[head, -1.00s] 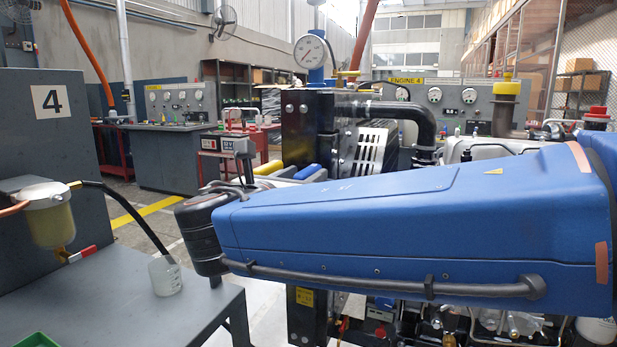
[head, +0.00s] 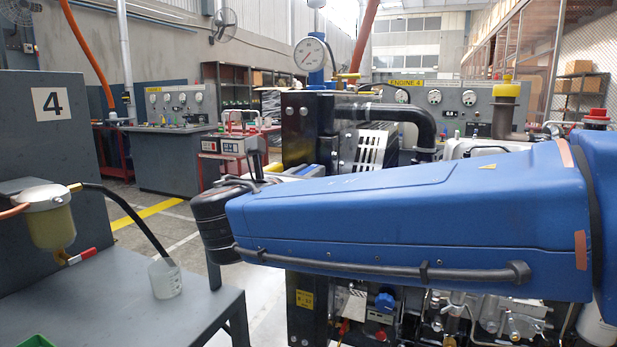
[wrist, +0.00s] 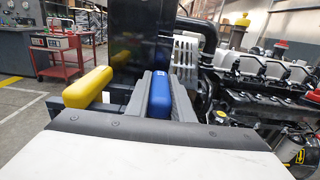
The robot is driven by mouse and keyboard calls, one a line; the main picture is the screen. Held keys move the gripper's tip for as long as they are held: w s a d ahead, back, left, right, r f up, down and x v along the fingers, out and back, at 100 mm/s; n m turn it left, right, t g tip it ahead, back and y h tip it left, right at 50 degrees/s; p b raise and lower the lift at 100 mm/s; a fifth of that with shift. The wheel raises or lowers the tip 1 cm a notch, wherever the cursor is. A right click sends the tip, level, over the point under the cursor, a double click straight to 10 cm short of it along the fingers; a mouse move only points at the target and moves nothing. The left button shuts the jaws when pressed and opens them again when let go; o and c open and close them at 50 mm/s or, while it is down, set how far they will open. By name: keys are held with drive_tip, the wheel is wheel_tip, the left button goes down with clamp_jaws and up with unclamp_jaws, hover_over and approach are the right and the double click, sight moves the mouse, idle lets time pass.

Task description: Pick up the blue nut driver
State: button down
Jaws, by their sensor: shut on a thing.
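The blue nut driver (wrist: 159,95) shows in the wrist view as a rounded blue handle. My gripper (wrist: 162,78) is shut on it, with one grey finger on each side of the handle. The driver's lower part is hidden by my gripper body. A yellow handle (wrist: 88,88) lies just left of the left finger, close to it. In the head view my blue arm hides my gripper and most of the driver.
The engine (wrist: 265,85) stands to the right with pipes and fittings. A dark upright post (wrist: 140,40) is straight ahead. A red cart (wrist: 57,52) stands far left. In the head view a grey bench (head: 150,310) with a beaker (head: 165,278) is at the left.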

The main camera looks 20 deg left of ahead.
sight(308, 169)
wheel_tip(308, 169, up, 18)
drive_tip(key=shift+f, duration=0.25)
idle(0.9)
